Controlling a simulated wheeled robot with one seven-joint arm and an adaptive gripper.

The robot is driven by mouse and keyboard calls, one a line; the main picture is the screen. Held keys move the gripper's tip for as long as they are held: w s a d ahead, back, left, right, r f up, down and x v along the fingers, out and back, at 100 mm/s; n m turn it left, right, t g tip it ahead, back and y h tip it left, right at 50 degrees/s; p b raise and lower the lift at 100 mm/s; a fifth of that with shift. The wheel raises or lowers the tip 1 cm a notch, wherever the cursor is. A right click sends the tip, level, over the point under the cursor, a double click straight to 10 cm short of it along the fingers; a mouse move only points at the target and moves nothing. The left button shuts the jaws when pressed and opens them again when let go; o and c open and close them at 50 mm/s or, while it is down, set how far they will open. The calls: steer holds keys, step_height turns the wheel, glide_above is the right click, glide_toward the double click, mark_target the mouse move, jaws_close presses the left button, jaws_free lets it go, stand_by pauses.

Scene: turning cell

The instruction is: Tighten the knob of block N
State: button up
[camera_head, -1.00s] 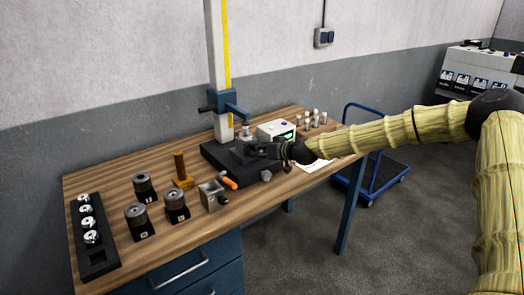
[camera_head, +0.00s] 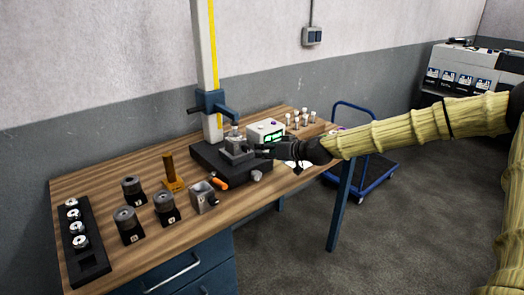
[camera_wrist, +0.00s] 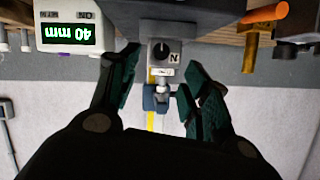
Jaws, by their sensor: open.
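In the head view the grey block (camera_head: 236,148) stands on the black base of a column stand (camera_head: 212,163), partly behind my gripper. My gripper (camera_wrist: 162,88) is open. Its two dark green fingers lie either side of the block in the wrist view, with nothing held between them. In the head view my gripper (camera_head: 256,150) is just right of the block.
An orange-handled metal block (camera_head: 202,196), a brown post (camera_head: 171,172), several dark round-topped blocks (camera_head: 128,226) and a black rack (camera_head: 92,260) lie left on the bench. A blue cart (camera_head: 375,177) stands right.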

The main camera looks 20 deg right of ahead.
steer(key=shift+v, duration=1.35)
